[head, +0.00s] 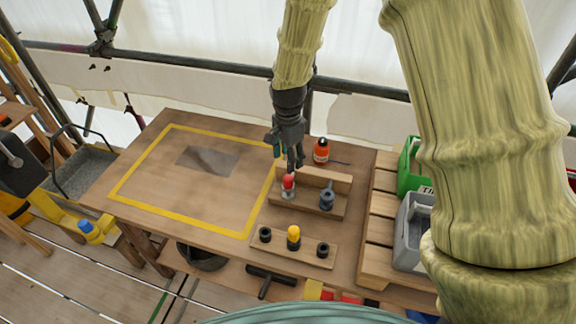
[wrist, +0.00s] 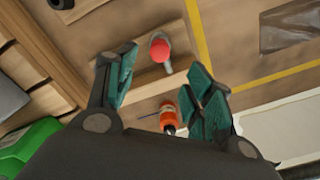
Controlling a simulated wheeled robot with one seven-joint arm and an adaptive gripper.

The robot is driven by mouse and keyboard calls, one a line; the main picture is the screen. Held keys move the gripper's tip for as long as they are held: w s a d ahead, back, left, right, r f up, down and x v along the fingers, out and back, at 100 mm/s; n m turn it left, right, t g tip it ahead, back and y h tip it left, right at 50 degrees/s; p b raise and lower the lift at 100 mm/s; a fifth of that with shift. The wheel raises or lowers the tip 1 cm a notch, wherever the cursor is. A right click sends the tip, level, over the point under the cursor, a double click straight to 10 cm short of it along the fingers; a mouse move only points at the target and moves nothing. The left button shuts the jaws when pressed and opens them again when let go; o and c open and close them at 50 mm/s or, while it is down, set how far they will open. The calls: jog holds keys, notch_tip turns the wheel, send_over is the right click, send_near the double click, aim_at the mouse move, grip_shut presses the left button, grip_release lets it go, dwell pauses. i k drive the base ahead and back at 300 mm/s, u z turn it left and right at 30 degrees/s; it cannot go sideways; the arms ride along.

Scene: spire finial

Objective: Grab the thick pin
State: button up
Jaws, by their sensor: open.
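My gripper (head: 294,163) is open and empty, pointing down just above the wooden rack (head: 310,205). In the rack stand a red-topped pin (head: 288,186) with a grey body and a wider dark grey pin (head: 327,197) to its right; the dark one looks the thicker. In the wrist view the red top (wrist: 160,50) shows between the open fingers (wrist: 163,58), and the fingers do not visibly touch it. The dark pin shows only in part at that view's top left corner (wrist: 60,3).
A front board (head: 280,247) holds a yellow-topped piece (head: 293,237) between two black rings (head: 265,234). An orange bottle (head: 321,150) stands behind the rack. Grey (head: 410,232) and green (head: 408,165) bins are at right. The yellow-outlined area at left is clear apart from a grey patch (head: 207,160).

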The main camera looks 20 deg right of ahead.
aim_at(293, 232)
jog(key=k, duration=0.95)
